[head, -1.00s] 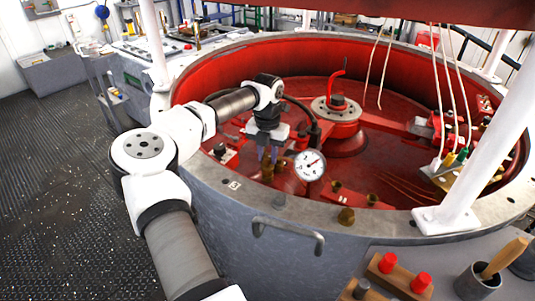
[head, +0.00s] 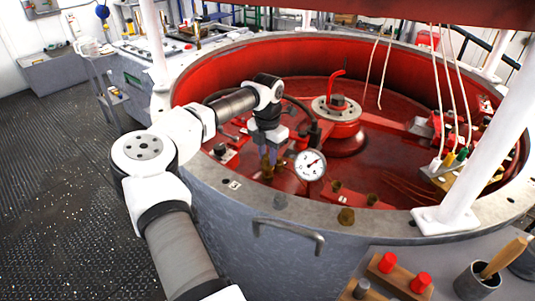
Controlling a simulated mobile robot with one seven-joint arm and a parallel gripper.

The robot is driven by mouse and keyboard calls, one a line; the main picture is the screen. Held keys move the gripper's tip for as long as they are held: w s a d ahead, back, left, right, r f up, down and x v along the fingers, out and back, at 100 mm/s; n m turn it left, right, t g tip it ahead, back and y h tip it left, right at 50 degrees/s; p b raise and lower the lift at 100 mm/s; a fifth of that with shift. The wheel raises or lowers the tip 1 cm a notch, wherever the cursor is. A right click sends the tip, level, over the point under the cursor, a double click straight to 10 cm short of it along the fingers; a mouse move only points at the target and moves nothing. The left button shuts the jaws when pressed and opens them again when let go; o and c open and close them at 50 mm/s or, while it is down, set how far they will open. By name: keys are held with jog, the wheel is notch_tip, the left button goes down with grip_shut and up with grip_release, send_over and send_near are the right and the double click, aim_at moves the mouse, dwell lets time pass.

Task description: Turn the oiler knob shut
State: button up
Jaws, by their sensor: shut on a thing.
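My gripper (head: 270,157) points down inside the near left part of the large red-lined tub (head: 200,100). Its fingers are shut on a small brass piece that I take for the oiler knob (head: 267,168), just left of the white dial gauge (head: 310,165). The knob is small and partly hidden by the fingers, so its turn angle cannot be read. Brass fittings (head: 280,166) stand close beside the fingertips.
A red hub (head: 337,110) stands mid-tub. A white post (head: 485,130) rises from the right rim, and pale cords (head: 455,85) hang nearby. A grey handle (head: 288,235) sticks out in front. Red-capped parts (head: 388,263) sit at the lower right.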

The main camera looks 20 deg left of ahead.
aim_at(268, 156)
jog(key=shift+w+r, duration=0.1)
jog(key=o, duration=1)
notch_tip(268, 156, up, 14)
jog(key=b, duration=0.2)
jog(key=shift+f, duration=0.2)
